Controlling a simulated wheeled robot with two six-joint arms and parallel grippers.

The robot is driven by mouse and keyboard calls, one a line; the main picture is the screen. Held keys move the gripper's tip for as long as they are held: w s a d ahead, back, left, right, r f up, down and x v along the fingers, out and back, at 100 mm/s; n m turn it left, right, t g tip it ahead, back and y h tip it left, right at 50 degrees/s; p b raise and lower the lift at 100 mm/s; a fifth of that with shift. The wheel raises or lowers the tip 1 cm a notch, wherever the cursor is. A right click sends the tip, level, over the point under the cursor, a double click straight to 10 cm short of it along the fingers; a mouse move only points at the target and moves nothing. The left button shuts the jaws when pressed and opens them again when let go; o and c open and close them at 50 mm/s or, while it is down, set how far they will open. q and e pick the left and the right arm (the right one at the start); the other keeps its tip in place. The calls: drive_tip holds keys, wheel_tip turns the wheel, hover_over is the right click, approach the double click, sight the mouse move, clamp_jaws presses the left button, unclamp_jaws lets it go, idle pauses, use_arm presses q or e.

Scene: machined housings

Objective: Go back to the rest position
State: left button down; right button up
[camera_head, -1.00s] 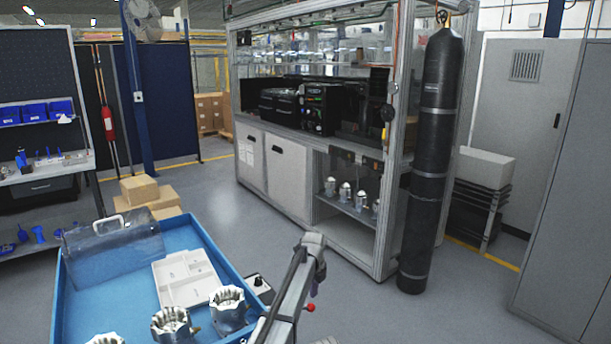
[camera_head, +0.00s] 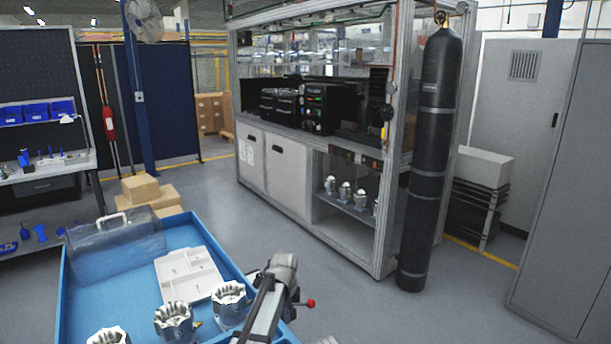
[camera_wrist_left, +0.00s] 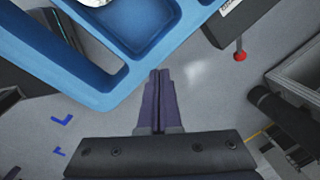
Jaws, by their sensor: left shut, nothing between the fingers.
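My left arm (camera_head: 268,305) rises from the bottom of the head view, in front of the right side of the blue cart; its gripper fingers cannot be made out there. In the left wrist view my left gripper (camera_wrist_left: 159,76) is shut and empty, with its dark purple fingers together. The fingertips point toward the blue cart edge (camera_wrist_left: 105,98) and appear apart from it, with grey floor behind them. My right gripper is in neither view.
The blue cart (camera_head: 212,238) holds a white compartment tray (camera_head: 185,270), a clear case (camera_head: 115,245) and several metal housings (camera_head: 172,320). A red-tipped lever (camera_head: 310,303) is close to my arm. A workbench cabinet (camera_head: 285,170) and black cylinder (camera_head: 425,190) stand beyond. Open floor lies between.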

use_arm(q)
drive_tip(key=s+a+n, duration=0.4)
drive_tip(key=s+n, duration=0.2)
drive_tip(key=s, duration=0.3)
drive_tip(key=s+a+n, duration=0.4)
drive_tip(key=s+n, duration=0.2)
drive_tip(key=s, duration=0.3)
drive_tip(key=s+a+n, duration=0.4)
drive_tip(key=s+n, duration=0.3)
drive_tip(key=s, duration=0.2)
drive_tip(key=s+d+f+m+g+y+b, duration=0.1)
drive_tip(key=s+d+m, duration=0.3)
drive_tip(key=d, duration=0.7)
drive_tip(key=shift+s+d+f+g+b, duration=0.3)
drive_tip(key=shift+s+f+g+b, duration=0.05)
drive_tip(key=shift+f+g, duration=0.05)
drive_tip(key=shift+a, duration=0.15)
